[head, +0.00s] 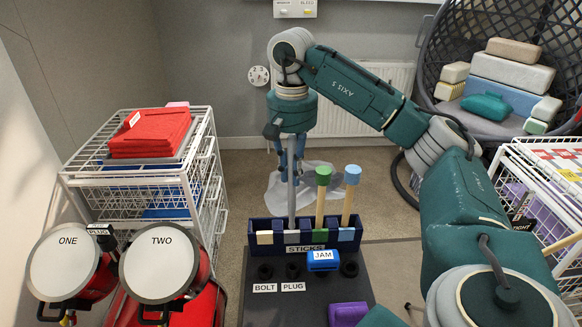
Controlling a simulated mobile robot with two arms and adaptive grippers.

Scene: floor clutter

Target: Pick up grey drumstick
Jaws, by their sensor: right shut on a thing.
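The grey drumstick (291,205) stands upright at the dark blue stick holder (252,225) labelled STICKS. Its lower end reaches the holder; I cannot tell how deep it sits. My right gripper (290,168) points down from above and is shut on the upper part of the grey drumstick, hiding its top. A green-tipped stick (321,197) and a blue-tipped stick (350,195) stand in the same holder, just right of the grey one. My left gripper is not in view.
A dark board in front of the holder bears a blue JAM block (323,260) and a purple block (347,313). Two drums (62,262) (159,263) and a white wire rack (85,179) stand left. Another wire rack (512,165) stands right. A radiator (372,110) is behind.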

